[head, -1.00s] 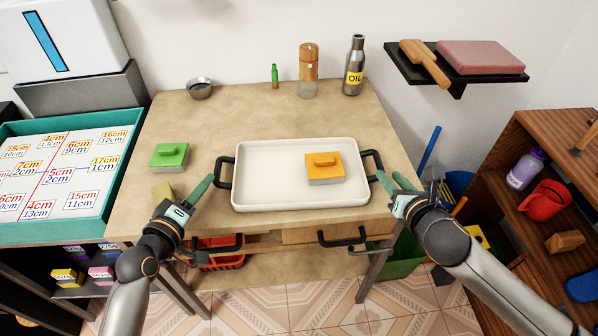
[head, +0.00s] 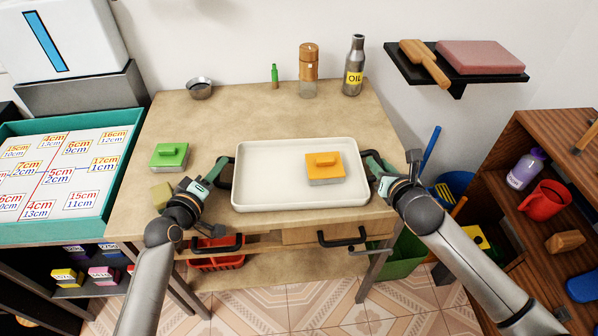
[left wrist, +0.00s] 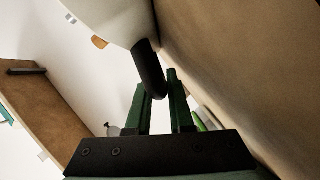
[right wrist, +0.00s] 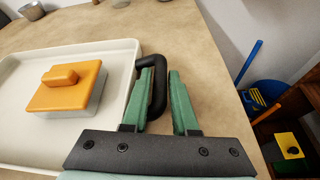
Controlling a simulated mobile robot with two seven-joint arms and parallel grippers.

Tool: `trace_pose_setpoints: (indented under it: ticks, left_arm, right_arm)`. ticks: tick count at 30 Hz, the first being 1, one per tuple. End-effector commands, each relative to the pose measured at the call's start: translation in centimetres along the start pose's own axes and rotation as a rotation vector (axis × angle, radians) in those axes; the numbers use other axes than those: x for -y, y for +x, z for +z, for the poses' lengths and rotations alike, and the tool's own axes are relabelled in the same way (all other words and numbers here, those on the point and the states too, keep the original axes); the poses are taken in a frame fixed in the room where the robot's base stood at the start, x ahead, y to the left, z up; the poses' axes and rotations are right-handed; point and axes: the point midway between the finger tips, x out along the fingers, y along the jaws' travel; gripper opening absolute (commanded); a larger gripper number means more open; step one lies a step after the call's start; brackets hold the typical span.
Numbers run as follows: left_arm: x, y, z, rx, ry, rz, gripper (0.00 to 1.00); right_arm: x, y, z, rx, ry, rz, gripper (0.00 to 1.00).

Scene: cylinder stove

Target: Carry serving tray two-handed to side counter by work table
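The white serving tray (head: 300,196) lies on the work table (head: 260,115), with a black handle at each end. An orange block with a knob (head: 325,170) sits on it, right of centre. My left gripper (head: 220,168) is open at the tray's left handle (head: 228,182); the left wrist view shows the handle (left wrist: 150,72) between the parted fingers. My right gripper (head: 376,166) is open at the right handle; the right wrist view shows the handle's outer bar (right wrist: 158,95) between the fingers. The side counter cannot be identified for certain.
A green block (head: 169,156) and a small yellowish block (head: 162,195) lie left of the tray. A metal bowl (head: 200,89), green bottle (head: 274,76), wooden-topped jar (head: 308,72) and oil bottle (head: 354,67) stand at the back. A wooden shelf (head: 520,130) stands right.

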Motion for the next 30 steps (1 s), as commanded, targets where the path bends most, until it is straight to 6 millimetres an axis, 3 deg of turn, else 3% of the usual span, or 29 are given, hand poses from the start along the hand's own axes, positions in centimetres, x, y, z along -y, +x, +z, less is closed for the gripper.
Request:
trace_pose_setpoints:
  ticks: [4, 7, 30]
  left_arm:
    - [0.01, -0.02, 0.01, 0.000, 0.000, 0.000, 0.01]
    - [0.02, -0.02, 0.00, 0.000, 0.000, 0.000, 0.00]
    - [0.05, -0.03, -0.01, 0.000, -0.001, -0.001, 0.00]
  right_arm:
    - [0.02, -0.02, 0.00, 0.000, 0.000, 0.000, 0.09]
    - [0.01, -0.02, -0.01, 0.000, 0.000, 0.000, 0.00]
    - [0.01, -0.03, -0.05, -0.001, -0.001, 0.000, 0.00]
